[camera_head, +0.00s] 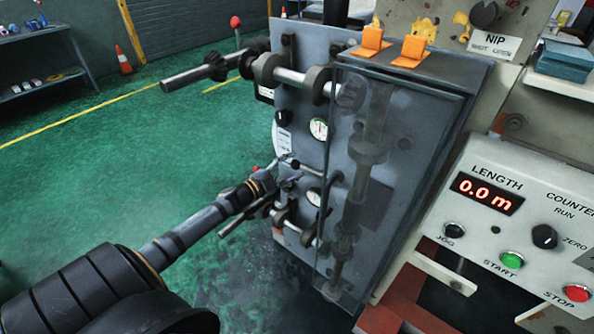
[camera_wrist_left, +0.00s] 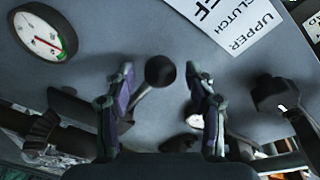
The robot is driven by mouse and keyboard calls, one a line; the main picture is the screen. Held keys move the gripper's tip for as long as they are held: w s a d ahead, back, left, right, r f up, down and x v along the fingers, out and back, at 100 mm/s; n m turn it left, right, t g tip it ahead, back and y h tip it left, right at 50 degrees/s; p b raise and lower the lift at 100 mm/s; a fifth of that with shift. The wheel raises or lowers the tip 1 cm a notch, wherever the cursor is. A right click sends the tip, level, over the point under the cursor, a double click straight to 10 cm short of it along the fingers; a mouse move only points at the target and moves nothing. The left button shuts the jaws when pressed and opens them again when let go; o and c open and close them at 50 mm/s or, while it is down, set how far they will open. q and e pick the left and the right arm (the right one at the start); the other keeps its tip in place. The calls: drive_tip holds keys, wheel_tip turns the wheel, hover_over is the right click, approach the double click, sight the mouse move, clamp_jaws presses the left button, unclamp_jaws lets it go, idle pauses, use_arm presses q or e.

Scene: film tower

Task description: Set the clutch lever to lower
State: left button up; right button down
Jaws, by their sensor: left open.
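The clutch lever's round black knob (camera_wrist_left: 160,70) is in the left wrist view. Its grey stem slants down and left behind the left finger. My left gripper (camera_wrist_left: 162,85) is open, with one finger on each side of the knob and a gap visible on both sides. In the head view my left gripper (camera_head: 286,170) is at the grey machine panel (camera_head: 298,95), below the white label (camera_head: 284,140). The lever is hard to make out there. The clutch label (camera_wrist_left: 232,22), reading "UPPER" and "CLUTCH", is partly cut off. My right gripper is not in view.
A gauge (camera_wrist_left: 42,33) sits left of the knob, and a dark fitting (camera_wrist_left: 275,95) is to the right. In the head view, an upper roller shaft (camera_head: 195,75) and a lower shaft (camera_head: 235,225) stick out left. A clear cover (camera_head: 385,170) encloses the rollers.

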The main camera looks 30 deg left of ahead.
use_arm(q)
drive_tip(key=shift+x, duration=1.05)
drive_tip(key=shift+c, duration=0.3)
clamp_jaws()
